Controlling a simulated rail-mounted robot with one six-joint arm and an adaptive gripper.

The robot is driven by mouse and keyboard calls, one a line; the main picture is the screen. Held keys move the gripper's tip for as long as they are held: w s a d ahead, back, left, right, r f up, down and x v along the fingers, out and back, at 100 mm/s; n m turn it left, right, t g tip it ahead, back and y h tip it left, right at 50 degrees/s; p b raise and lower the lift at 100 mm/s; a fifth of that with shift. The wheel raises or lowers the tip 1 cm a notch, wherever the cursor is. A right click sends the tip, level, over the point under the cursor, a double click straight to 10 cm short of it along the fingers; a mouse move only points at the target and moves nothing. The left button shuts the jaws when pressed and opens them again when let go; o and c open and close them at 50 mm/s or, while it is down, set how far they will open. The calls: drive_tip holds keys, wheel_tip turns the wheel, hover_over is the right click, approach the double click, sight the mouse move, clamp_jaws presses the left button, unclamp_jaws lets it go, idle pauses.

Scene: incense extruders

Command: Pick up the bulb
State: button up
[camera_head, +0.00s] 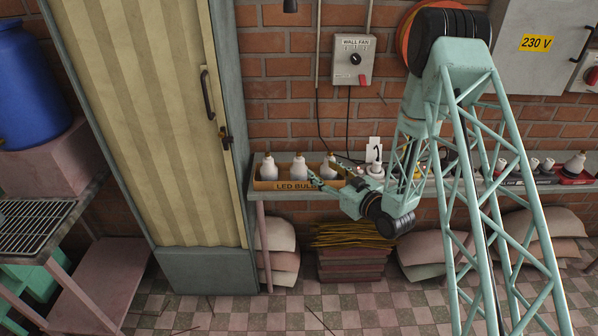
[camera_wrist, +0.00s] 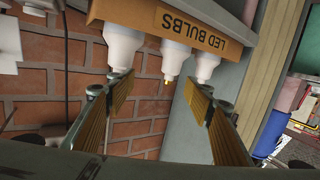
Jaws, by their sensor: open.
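Several white LED bulbs with metal caps stand in a row in an orange-brown box (camera_head: 268,184) marked LED BULBS on the wall shelf. One bulb (camera_head: 269,168) is at the box's left; another bulb (camera_head: 299,168) is near its middle. My gripper (camera_head: 328,176) is at the box's right part, partly hiding the bulbs there. The wrist view is upside down. There the box (camera_wrist: 150,15) hangs at the top, with a left bulb (camera_wrist: 123,45), a middle bulb (camera_wrist: 172,58) and a right bulb (camera_wrist: 205,66). My open gripper (camera_wrist: 157,82) faces them, its pads apart and empty.
The grey shelf (camera_head: 450,186) also holds a bulb by a white numbered card (camera_head: 375,144), and more bulbs in dark and red boxes (camera_head: 578,177) to the right. A brick wall with a WALL FAN switch box (camera_head: 353,60) is behind.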

sight(302, 167)
drive_tip(key=shift+t+y, duration=0.3)
drive_tip(key=shift+y, duration=0.5)
drive_tip(key=shift+s+a+f, duration=0.2)
drive_tip(key=shift+s+f, duration=0.2)
drive_tip(key=shift+f, duration=0.25)
drive_tip(key=shift+s+a+f, duration=0.15)
drive_tip(key=shift+s+f, duration=0.25)
drive_tip(key=shift+f, duration=0.25)
drive_tip(key=shift+s+a+f, duration=0.2)
drive_tip(key=shift+s+f, duration=0.2)
drive_tip(key=shift+f, duration=0.25)
drive_tip(key=x, duration=0.7)
drive_tip(key=shift+w+a, duration=0.25)
drive_tip(key=shift+w, duration=0.05)
drive_tip(key=shift+w+a, duration=0.25)
drive_tip(key=shift+w, duration=0.1)
drive_tip(key=shift+b, duration=0.3)
drive_tip(key=shift+b+x, duration=0.35)
drive_tip(key=shift+x, duration=2.25)
drive_tip(key=shift+w+d+r, duration=0.1)
drive_tip(key=shift+d, duration=0.05)
drive_tip(key=shift+c, duration=0.3)
drive_tip(key=c, duration=0.8)
